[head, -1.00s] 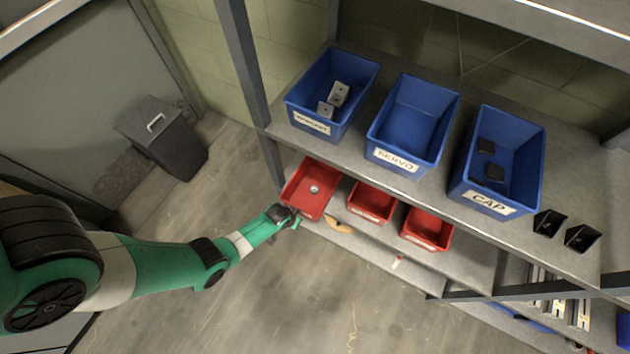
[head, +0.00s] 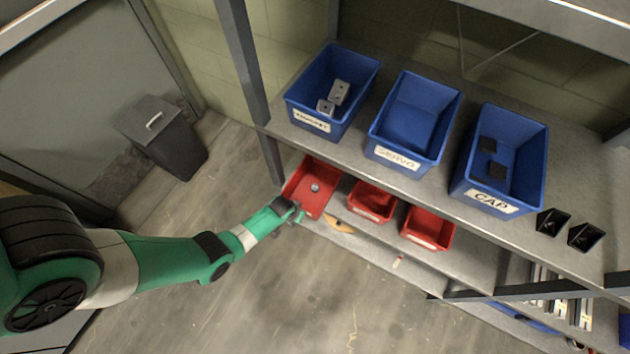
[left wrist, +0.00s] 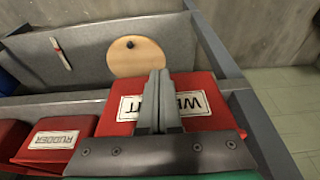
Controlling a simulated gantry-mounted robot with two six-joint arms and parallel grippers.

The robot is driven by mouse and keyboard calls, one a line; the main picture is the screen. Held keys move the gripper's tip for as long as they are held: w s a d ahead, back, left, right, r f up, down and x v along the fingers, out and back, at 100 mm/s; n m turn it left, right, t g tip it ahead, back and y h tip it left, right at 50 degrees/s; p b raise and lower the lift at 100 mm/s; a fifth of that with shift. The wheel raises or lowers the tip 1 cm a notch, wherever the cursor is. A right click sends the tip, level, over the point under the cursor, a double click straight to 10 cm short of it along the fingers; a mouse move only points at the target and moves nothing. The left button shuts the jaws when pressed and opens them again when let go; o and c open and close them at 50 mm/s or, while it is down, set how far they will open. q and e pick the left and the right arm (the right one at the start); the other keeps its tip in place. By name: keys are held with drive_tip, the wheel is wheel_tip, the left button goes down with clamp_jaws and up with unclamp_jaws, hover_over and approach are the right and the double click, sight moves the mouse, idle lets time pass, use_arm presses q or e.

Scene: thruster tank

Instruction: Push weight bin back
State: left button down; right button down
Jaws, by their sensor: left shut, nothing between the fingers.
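The red weight bin (head: 317,184) sits at the left end of the lower shelf, with a small round grey object (head: 315,187) inside. My left gripper (head: 295,211) is shut and empty at the bin's front face. In the left wrist view the closed fingers (left wrist: 158,100) stand in front of the bin's white label (left wrist: 190,102), hiding its middle letters. The wrist view shows the red bin (left wrist: 205,85) behind the fingers; I cannot tell if they touch it. My right gripper is not in view.
Two more red bins (head: 371,201) (head: 428,228) stand to the right on the lower shelf. A tan round piece (head: 338,225) lies near its front. Blue bins (head: 333,90) stand on the shelf above. A grey post (head: 245,70) rises at the left corner.

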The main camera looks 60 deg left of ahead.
sight(311, 197)
use_arm(q)
drive_tip(key=shift+w+a+b, duration=0.8)
drive_tip(key=shift+w+b, duration=0.1)
drive_tip(key=shift+w, duration=0.4)
drive_tip(key=shift+w+a+b, duration=0.8)
drive_tip(key=shift+w+b, duration=0.15)
drive_tip(key=shift+w, duration=0.4)
drive_tip(key=shift+w+a+b, duration=0.8)
drive_tip(key=shift+w+b, duration=0.1)
drive_tip(key=shift+w, duration=0.4)
drive_tip(key=shift+s+d+r, duration=0.1)
drive_tip(key=shift+s, duration=0.05)
drive_tip(key=shift+s+d+p, duration=0.2)
drive_tip(key=shift+s+p, duration=0.2)
drive_tip(key=shift+p, duration=0.15)
wheel_tip(311, 197, up, 7)
drive_tip(key=p, duration=0.6)
drive_tip(key=shift+p, duration=0.35)
